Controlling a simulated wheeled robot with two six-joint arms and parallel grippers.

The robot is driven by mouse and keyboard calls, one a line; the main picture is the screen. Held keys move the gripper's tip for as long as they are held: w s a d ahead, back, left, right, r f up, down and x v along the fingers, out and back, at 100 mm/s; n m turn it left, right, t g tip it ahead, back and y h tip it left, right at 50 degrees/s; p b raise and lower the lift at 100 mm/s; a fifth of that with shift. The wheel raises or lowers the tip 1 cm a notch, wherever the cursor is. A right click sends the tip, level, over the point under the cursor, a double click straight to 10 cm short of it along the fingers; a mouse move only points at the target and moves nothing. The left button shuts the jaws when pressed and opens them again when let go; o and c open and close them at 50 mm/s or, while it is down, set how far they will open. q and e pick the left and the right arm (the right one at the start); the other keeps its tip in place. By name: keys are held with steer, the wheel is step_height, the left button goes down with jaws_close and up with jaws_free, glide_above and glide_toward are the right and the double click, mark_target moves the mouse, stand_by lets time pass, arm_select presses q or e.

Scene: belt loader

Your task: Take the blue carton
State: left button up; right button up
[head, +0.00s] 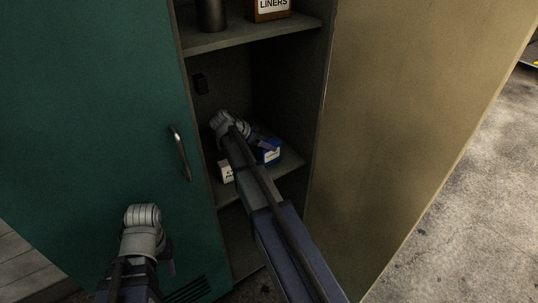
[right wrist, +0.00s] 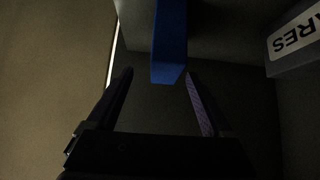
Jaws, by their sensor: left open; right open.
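The blue carton (head: 269,152) with a white label stands on the lower shelf inside the cabinet, partly covered by my right arm. In the right wrist view, the blue carton (right wrist: 169,50) shows as a narrow block, its near end around the fingertips and closer to the right-hand finger. My right gripper (right wrist: 158,88) is open with nothing clasped between its fingers. In the head view my right gripper (head: 260,141) is beside the carton, mostly hidden by its wrist. My left gripper (head: 166,267) is low in front of the green door, open, mostly hidden by its arm.
A white labelled box (head: 226,171) stands left of the carton; a box lettered "ARES" (right wrist: 293,40) shows in the wrist view. A "LINERS" box (head: 270,8) and dark cylinder (head: 211,15) stand on the upper shelf (head: 250,37). A green door (head: 90,120) and beige panel (head: 410,120) flank the opening.

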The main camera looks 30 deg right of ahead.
mark_target(274, 145)
steer(key=shift+d+f+b, duration=0.3)
steer(key=shift+d+f, duration=0.15)
steer(key=shift+f, duration=0.15)
steer(key=shift+w+d, duration=0.1)
steer(key=shift+d, duration=0.05)
steer(key=b+x, duration=0.2)
steer(key=x, duration=0.1)
steer(key=b+x, duration=0.1)
steer(key=shift+w+d+f, duration=0.2)
steer(key=shift+w+f, duration=0.15)
steer(key=shift+w, duration=0.05)
steer(key=shift+d+f+b, duration=0.1)
steer(key=shift+d+b, duration=0.1)
steer(key=shift+b, duration=0.15)
jaws_close()
